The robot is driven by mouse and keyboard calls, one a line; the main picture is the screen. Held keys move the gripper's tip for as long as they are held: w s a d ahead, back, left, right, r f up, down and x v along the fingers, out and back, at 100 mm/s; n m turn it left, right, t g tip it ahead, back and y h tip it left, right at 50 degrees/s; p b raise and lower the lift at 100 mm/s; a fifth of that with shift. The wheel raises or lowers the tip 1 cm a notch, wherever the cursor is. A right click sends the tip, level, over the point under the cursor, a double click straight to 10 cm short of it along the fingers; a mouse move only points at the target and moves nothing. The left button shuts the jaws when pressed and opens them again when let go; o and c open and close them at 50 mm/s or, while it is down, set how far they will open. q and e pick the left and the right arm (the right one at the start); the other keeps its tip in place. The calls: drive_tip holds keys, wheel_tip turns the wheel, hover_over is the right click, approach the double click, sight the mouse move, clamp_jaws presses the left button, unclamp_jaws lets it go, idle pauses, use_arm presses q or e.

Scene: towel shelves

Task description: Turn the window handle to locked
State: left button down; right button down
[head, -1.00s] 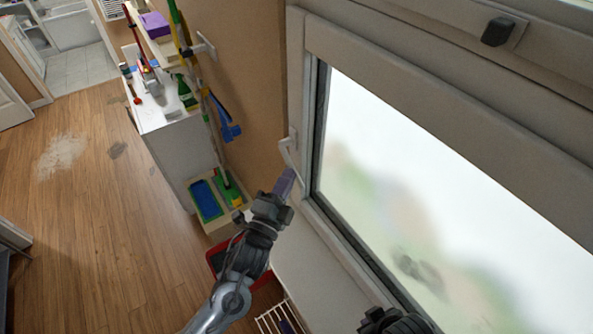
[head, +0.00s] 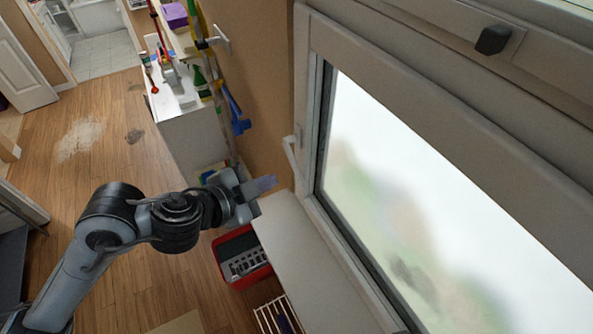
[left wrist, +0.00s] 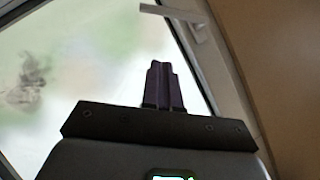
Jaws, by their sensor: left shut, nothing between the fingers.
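The window handle (head: 290,155) is a slim pale lever on the left side of the window frame (head: 308,120). In the head view its free end points down the picture from its mount. It also shows at the top of the left wrist view (left wrist: 170,11), sticking out leftward from its mount. My left gripper (head: 267,183) has purple-grey fingers. It is shut and empty, left of and below the handle's free end, with a visible gap. In the left wrist view its closed fingers (left wrist: 161,80) point toward the window side, below the handle. My right gripper is out of view.
A white sill or counter (head: 305,260) lies below the window. A red crate (head: 240,280) and a white wire rack (head: 275,318) stand beside it. A cabinet (head: 195,140) with cleaning items and hanging tools stands along the wall. Wooden floor at left is open.

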use_arm(q)
drive_tip(key=a+f+p+x, duration=0.1)
drive_tip(key=a+f+x, duration=0.1)
drive_tip(key=x, duration=1)
drive_tip(key=shift+w, duration=0.2)
drive_tip(key=shift+d, duration=0.1)
